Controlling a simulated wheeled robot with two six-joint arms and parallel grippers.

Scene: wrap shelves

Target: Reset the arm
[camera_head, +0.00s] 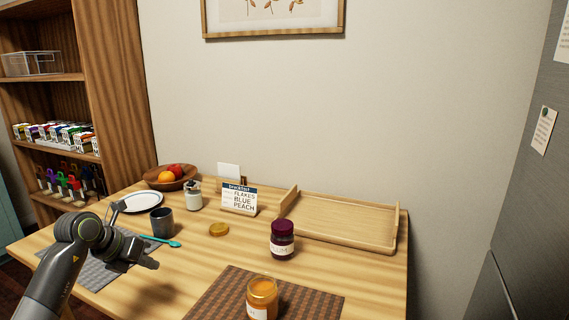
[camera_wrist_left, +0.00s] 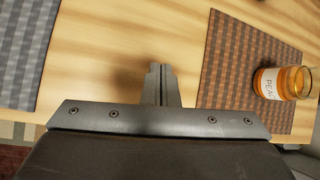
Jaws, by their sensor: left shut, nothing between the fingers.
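Bare table shows beyond the fingertips. A peach jar (camera_head: 262,298) stands without a lid on the brown placemat (camera_head: 222,292). The jar also shows in the left wrist view (camera_wrist_left: 284,83), right of the fingers and apart from them. A dark purple jar (camera_head: 282,240) stands behind it. A yellow lid (camera_head: 219,230) lies on the table. My right gripper is not in view.
A wooden tray (camera_head: 345,222) sits at the back right. A sign (camera_head: 239,198), a small white jar (camera_head: 194,196), a grey cup (camera_head: 162,222), a teal spoon (camera_head: 160,241), a plate (camera_head: 141,202) and a fruit bowl (camera_head: 171,183) stand further left. A shelf (camera_head: 113,90) rises at left.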

